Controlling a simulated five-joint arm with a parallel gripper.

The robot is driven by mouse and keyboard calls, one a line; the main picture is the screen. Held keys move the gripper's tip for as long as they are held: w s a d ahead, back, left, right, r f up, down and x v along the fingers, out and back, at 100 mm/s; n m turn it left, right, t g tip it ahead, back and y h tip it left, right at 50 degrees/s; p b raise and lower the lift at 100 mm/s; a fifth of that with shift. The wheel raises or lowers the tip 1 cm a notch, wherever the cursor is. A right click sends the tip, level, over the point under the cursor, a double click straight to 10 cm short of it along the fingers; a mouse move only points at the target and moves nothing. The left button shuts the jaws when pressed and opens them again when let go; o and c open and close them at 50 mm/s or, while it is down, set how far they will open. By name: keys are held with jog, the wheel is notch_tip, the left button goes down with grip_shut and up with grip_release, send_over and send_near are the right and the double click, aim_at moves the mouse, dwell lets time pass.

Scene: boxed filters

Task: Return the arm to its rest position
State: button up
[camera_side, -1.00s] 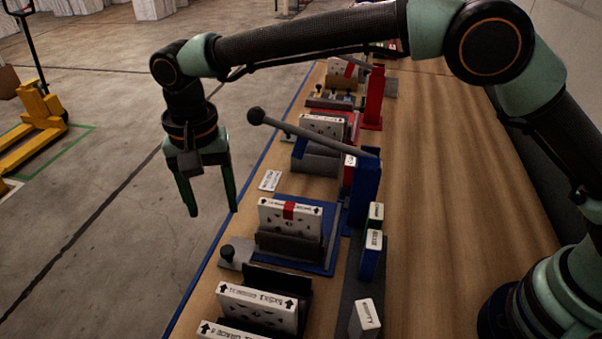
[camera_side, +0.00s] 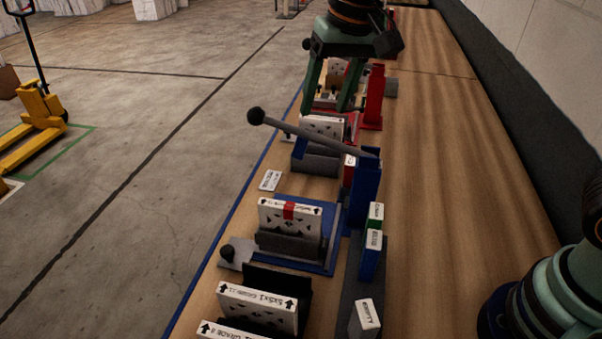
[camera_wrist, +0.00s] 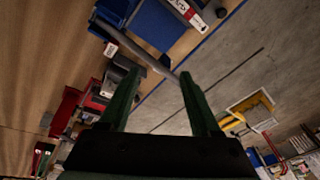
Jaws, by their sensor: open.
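My gripper (camera_side: 344,100) is high in the side view, above the far half of the bench. Its two green fingers point down, spread apart, with nothing between them. The fingers also show in the wrist view (camera_wrist: 160,88), open, with the bench edge and floor beyond. Near the bench edge, a boxed filter (camera_side: 290,216) with a red band stands upright in a dark holder on a blue base. The gripper is well apart from it. Most of my arm is outside the side view; my base shows at lower right.
A blue post (camera_side: 365,190) carries a grey lever (camera_side: 310,133) with a ball end, slanting up to the left. A red post (camera_side: 373,98) stands close to the gripper. More boxed filters (camera_side: 258,305) stand at the front. The bench's right side (camera_side: 450,210) is bare.

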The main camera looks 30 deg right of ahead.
jog(key=s+d+f+n+t+h, duration=0.1)
jog(key=s+d+f+n+t, duration=0.1)
jog(key=s+d, duration=0.9)
jog(key=d+t, duration=0.1)
jog(key=d, duration=0.3)
jog(key=shift+s+d, duration=0.3)
jog(key=shift+s, duration=0.05)
jog(key=shift+r, duration=0.1)
